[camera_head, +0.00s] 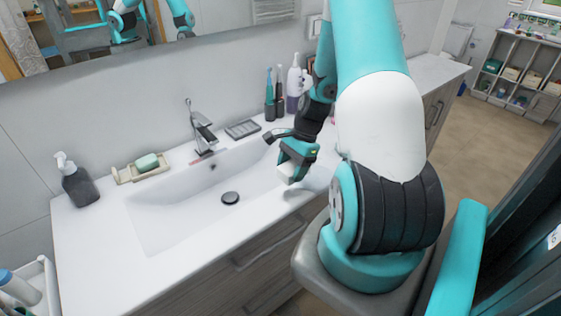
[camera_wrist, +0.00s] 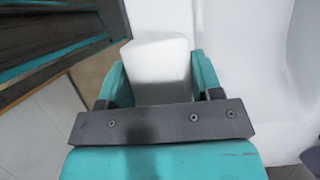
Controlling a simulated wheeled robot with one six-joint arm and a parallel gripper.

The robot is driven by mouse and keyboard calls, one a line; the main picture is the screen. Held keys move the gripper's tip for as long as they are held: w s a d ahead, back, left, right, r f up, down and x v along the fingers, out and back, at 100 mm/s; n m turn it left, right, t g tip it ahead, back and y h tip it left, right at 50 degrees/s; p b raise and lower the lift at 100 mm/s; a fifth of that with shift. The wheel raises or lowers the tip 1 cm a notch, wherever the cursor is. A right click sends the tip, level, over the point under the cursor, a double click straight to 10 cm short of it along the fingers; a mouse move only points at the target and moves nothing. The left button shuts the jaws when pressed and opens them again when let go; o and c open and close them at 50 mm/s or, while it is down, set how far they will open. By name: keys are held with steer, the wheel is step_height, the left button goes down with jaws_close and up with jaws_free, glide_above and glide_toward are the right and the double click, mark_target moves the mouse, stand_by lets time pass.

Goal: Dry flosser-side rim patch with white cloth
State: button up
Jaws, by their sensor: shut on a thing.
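My gripper (camera_head: 296,160) is over the right end of the white sink basin (camera_head: 170,212), close to its right rim. In the wrist view, my gripper (camera_wrist: 160,78) is shut on a white cloth (camera_wrist: 158,62), a pale folded block between the two teal fingers. Only a little of the cloth shows below the fingers in the head view. I cannot tell whether it touches the rim. A white, bottle-like flosser (camera_head: 293,88) stands upright on the counter behind my gripper, near the wall. No wet patch can be made out.
A chrome faucet (camera_head: 201,130) and a grey tray (camera_head: 242,129) are at the basin's back edge. Dark toothbrush holders (camera_head: 270,108) stand beside the flosser. A soap dish (camera_head: 141,171) and dark pump bottle (camera_head: 77,181) are at left. The basin's middle is clear around its drain (camera_head: 230,198).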

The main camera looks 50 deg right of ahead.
steer(key=shift+d+f+b, duration=0.15)
steer(key=shift+f+b, duration=0.45)
steer(key=shift+f, duration=0.15)
step_height(320, 180, down, 4)
steer(key=b, duration=0.4)
steer(key=shift+f, duration=0.2)
steer(key=p, duration=0.2)
glide_toward(311, 181)
steer(key=shift+x, duration=2.45)
steer(key=shift+f+b, duration=0.65)
steer(key=shift+f, duration=0.1)
steer(key=shift+a, duration=0.25)
